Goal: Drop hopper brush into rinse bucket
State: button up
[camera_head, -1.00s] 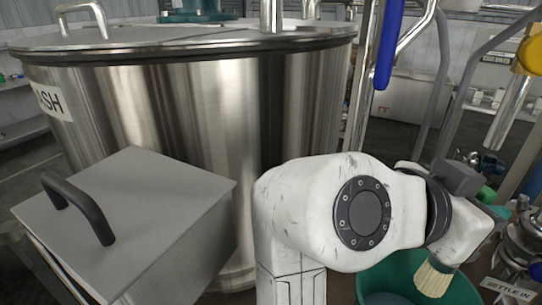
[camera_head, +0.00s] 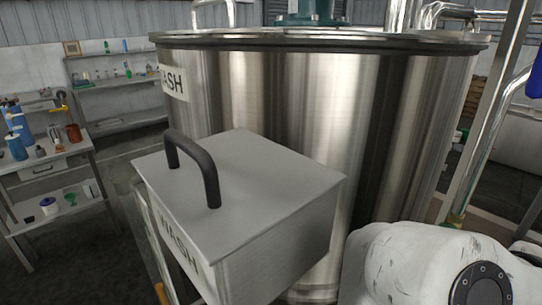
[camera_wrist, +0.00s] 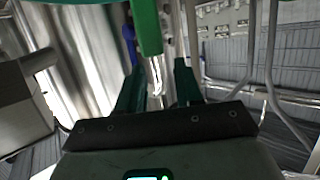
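My gripper (camera_wrist: 158,80) shows only in the wrist view. Its two dark green fingers stand apart, with a gap between them. A bright green bar (camera_wrist: 147,26) hangs from the top edge in line with this gap. I cannot tell whether it is part of the hopper brush, and no bristles show. A green curved edge (camera_wrist: 28,61) crosses the top left corner of the wrist view; I cannot tell whether it is the rinse bucket. The head view shows neither brush nor bucket now.
The steel wash tank (camera_head: 270,80) fills the middle of the head view. The grey lidded hopper (camera_head: 250,170) with a black handle stands before it. Shelves (camera_head: 120,80) and a side table (camera_head: 45,165) are at left. Pipes and rails (camera_wrist: 265,70) stand at right in the wrist view.

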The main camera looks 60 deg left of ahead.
jog(key=o, duration=0.3)
jog(key=shift+r, duration=0.2)
notch_tip(320, 180, up, 4)
jog(key=p, duration=0.3)
jog(key=shift+s+f, duration=0.1)
jog(key=shift+s+d+r+p, duration=0.65)
jog(key=shift+s+r+p, duration=0.6)
jog(key=shift+s, duration=0.95)
jog(key=shift+s+d+r+p, duration=0.7)
jog(key=shift+s+r, duration=0.95)
jog(key=shift+s, duration=0.6)
jog(key=shift+s+d+r+p, duration=0.55)
jog(key=shift+s+r+p, duration=0.75)
jog(key=shift+s, duration=0.9)
jog(key=shift+r, duration=0.15)
